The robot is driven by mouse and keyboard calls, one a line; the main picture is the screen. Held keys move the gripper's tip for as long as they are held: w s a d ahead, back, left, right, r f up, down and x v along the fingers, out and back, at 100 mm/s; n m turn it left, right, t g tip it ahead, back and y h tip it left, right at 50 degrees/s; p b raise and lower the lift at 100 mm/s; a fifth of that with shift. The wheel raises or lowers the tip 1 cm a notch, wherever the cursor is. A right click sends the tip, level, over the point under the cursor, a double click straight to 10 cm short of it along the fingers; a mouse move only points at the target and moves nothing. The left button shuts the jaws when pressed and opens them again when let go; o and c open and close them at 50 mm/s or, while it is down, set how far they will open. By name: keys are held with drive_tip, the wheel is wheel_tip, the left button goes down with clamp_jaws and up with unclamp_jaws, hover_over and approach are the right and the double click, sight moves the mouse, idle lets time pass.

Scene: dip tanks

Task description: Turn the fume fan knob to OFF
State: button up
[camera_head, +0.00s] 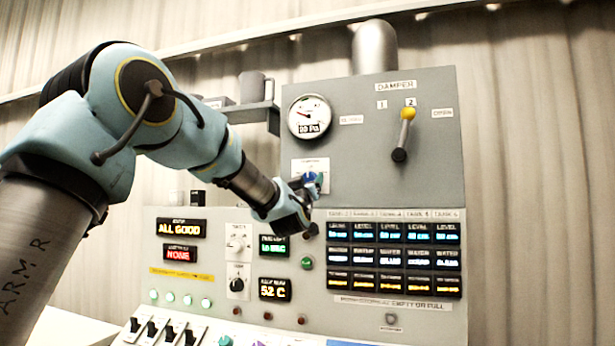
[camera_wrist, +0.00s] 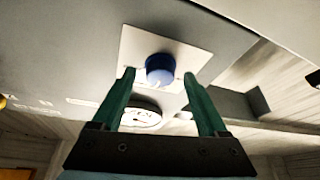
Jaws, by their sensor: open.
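A round blue knob (camera_head: 311,178) sits on a white plate (camera_head: 313,163) on the upright grey panel, below the gauge. The plate's lettering is too small to read, and my gripper partly hides the knob in the head view. My gripper (camera_head: 303,190) is at this knob. In the wrist view, the blue knob (camera_wrist: 160,68) lies between the two green fingers of my open gripper (camera_wrist: 158,73), with a visible gap on each side. The knob's pointer and setting cannot be made out.
A yellow-tipped damper lever (camera_head: 404,134) stands to the right of the round gauge (camera_head: 309,116). Below are two smaller dial knobs, the lower one black (camera_head: 236,284), lit displays (camera_head: 393,255) and several switches (camera_head: 166,329). A mug (camera_head: 254,86) stands on a shelf at left.

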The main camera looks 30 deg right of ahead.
drive_tip(key=shift+w+d+r, duration=0.15)
drive_tip(key=shift+w+d, duration=0.05)
clamp_jaws()
idle(0.6)
